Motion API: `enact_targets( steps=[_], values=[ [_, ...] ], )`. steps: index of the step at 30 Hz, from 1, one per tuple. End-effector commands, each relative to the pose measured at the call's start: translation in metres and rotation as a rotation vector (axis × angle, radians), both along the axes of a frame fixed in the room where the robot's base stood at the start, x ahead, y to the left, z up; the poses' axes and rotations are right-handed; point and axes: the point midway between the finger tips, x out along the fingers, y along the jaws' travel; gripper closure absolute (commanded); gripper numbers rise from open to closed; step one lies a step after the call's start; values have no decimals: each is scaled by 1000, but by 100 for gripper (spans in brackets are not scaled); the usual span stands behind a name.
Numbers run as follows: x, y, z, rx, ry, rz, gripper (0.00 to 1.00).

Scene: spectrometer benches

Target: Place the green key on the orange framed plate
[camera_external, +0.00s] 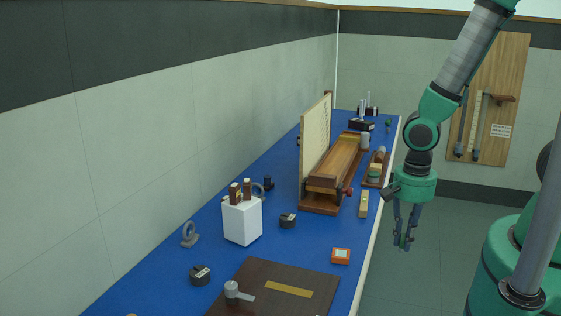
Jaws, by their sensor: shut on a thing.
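The orange framed plate (341,256) lies on the blue bench top near its right edge, with a pale centre inside the orange frame. My gripper (404,246) points down to the right of the bench edge, to the right of the plate and apart from it. It is shut on a small green piece, the green key (403,240), which shows only as a bit of green between the fingers. The fingers hide most of its shape.
A dark brown board (275,278) with a brass strip lies left of the plate. A white block (242,221) and a dark round weight (288,220) stand behind it. A long wooden instrument (336,170) fills the bench farther back. Blue surface around the plate is clear.

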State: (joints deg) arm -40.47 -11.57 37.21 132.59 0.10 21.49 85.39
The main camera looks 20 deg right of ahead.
Motion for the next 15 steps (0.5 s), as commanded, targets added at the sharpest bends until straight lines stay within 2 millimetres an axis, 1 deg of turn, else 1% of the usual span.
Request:
enact_targets(
  steps=[11, 15],
  values=[
    [0, 0, 0, 0, 0, 0, 100],
    [7, 5, -1, 0, 0, 0, 100]
  ],
)
